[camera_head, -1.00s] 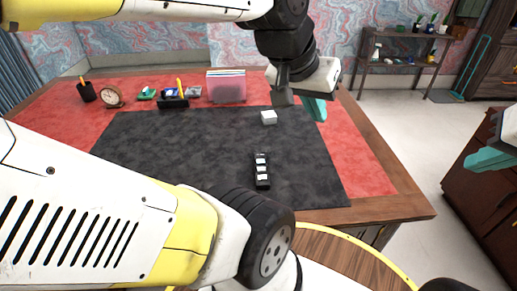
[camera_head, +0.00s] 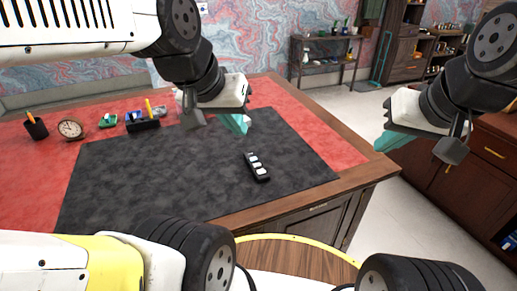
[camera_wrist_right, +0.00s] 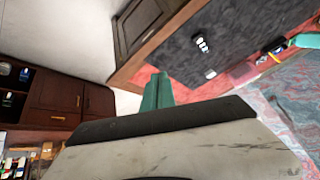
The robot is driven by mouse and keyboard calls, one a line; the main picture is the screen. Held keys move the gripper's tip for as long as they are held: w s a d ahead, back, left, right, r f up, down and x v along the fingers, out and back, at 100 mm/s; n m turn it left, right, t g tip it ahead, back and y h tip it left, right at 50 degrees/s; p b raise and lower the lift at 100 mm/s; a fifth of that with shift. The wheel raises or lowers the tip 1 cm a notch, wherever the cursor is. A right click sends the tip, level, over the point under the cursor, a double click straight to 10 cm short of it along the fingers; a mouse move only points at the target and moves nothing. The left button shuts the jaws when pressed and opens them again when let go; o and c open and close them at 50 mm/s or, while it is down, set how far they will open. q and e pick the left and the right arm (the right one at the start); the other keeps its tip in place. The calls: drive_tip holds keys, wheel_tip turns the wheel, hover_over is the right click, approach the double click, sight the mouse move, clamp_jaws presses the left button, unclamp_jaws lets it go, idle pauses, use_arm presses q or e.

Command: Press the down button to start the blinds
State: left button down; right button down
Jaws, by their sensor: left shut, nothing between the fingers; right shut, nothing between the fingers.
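A small black remote with several white buttons (camera_head: 257,167) lies on the dark desk mat, right of its middle. It also shows small in the right wrist view (camera_wrist_right: 202,44). The button markings are too small to read. My left gripper (camera_head: 236,123) has teal fingertips, is shut and empty, and appears above the mat, behind the remote. My right gripper (camera_head: 393,141) is shut and empty, in the air to the right, near the desk's right edge. Its teal fingers show in the right wrist view (camera_wrist_right: 157,93). Neither gripper touches the remote.
The dark mat (camera_head: 130,180) is mostly clear. A clock (camera_head: 71,129), a pen cup (camera_head: 36,128) and a black organizer (camera_head: 142,125) stand at the back left. A wooden cabinet (camera_head: 480,180) stands at right.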

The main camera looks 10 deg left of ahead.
drive_tip(key=m+y, duration=0.2)
drive_tip(key=y, duration=0.2)
hover_over(254, 160)
wheel_tip(254, 160, down, 23)
drive_tip(key=shift+d+t, duration=0.1)
drive_tip(key=shift+t, duration=0.3)
drive_tip(key=shift+f, duration=4.4)
